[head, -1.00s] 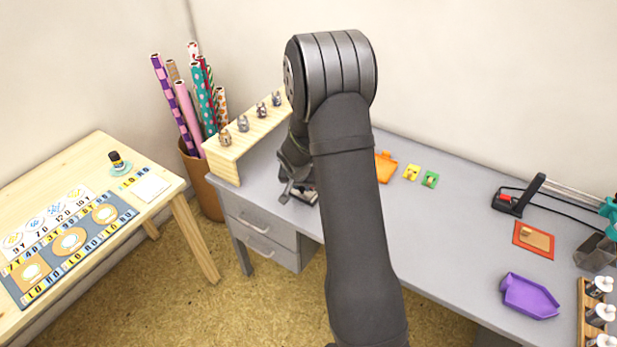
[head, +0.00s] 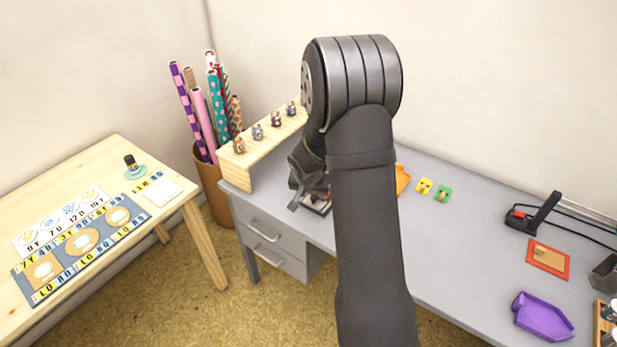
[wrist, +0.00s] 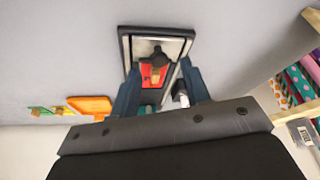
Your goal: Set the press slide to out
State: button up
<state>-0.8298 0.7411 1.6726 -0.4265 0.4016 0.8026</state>
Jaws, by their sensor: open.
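The press (wrist: 183,43) shows in the wrist view as a dark-framed plate with a pale metal bed. A red slide block (wrist: 150,78) with a black knob (wrist: 158,57) sits on it. My gripper (wrist: 158,80) is open, with one finger on each side of the red block; I cannot tell whether either finger touches it. In the head view my gripper (head: 310,188) is low over the left end of the grey desk, and my arm hides most of the press. Which end of its travel the slide is at is unclear.
A wooden rack (head: 240,170) with several small stamps stands close to the left of my gripper. An orange piece (head: 402,179) and yellow (head: 423,186) and green (head: 443,193) pieces lie to the right. A purple tray (head: 541,317) is farther right. The desk between is mostly clear.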

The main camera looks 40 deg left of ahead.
aim_at(313, 198)
jog(key=v, duration=1.4)
jog(key=shift+s+r, duration=0.2)
jog(key=shift+r, duration=0.05)
jog(key=x, duration=1.7)
jog(key=shift+w+f, duration=0.1)
jog(key=shift+w, duration=0.15)
jog(key=v, duration=1.8)
jog(key=x, duration=1.8)
jog(key=shift+d+f, duration=0.1)
jog(key=shift+f, duration=0.05)
jog(key=w, duration=0.8)
jog(key=shift+w, duration=0.35)
jog(key=v, duration=1.7)
